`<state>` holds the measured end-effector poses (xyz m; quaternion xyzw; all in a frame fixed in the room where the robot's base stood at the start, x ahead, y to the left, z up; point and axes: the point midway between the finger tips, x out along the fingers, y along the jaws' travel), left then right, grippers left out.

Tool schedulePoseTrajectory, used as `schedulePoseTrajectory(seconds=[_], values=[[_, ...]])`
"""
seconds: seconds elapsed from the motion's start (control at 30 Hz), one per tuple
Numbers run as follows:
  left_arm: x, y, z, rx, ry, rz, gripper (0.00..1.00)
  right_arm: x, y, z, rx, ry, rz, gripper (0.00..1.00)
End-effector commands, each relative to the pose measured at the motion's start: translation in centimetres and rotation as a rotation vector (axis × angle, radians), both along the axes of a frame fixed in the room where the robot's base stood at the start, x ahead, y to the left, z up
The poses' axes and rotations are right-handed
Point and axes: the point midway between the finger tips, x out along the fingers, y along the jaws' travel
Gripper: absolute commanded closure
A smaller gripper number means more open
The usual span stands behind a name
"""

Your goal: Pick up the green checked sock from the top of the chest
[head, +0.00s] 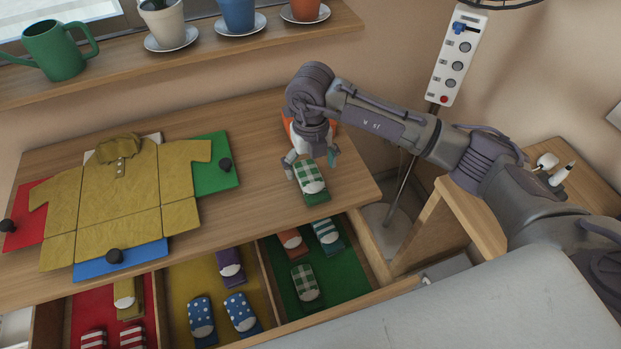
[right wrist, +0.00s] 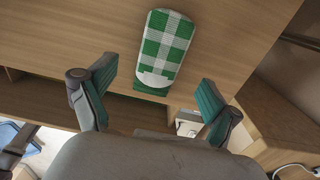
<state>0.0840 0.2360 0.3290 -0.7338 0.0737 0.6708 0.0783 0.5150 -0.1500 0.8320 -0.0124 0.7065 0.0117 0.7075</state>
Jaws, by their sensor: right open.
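The green checked sock (head: 311,183), green and white with a pale end, lies flat on the wooden chest top (head: 255,150) near its front right edge. It also shows in the right wrist view (right wrist: 167,45), beyond the fingertips and roughly centred between them. My right gripper (head: 312,165) is just behind and above the sock, pointing down. Its two green-padded fingers (right wrist: 158,88) are spread apart with nothing between them. My left gripper is not in view.
The open drawer below has red, yellow and green compartments with several socks, including another green checked sock (head: 304,284) in the green one. A mustard shirt (head: 120,190) lies on a folding board at left. An orange object (head: 289,124) is partly hidden behind my right gripper.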

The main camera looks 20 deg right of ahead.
Motion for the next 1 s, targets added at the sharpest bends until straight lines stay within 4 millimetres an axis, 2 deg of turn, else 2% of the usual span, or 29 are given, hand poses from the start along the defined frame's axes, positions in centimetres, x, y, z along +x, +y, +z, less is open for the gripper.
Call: schedulePoseTrajectory(seconds=[0.1, 0.23, 0.53, 0.83, 1.0], values=[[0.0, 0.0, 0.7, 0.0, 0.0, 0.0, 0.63, 0.0, 0.1, -1.9, 0.0, 0.005, -0.002, 0.1], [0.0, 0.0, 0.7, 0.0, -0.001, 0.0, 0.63, 0.1, 0.1, -3.5, 0.001, 0.003, -0.001, 0.1], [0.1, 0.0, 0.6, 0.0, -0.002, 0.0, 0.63, 0.1, 0.1, -4.0, 0.0, 0.001, 0.0, 0.12], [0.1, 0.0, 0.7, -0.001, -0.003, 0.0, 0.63, 0.1, 0.1, -3.9, 0.001, 0.001, 0.0, 0.61], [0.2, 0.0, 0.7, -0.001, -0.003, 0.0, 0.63, 0.1, 0.1, -3.9, 0.001, 0.001, 0.0, 0.61]])
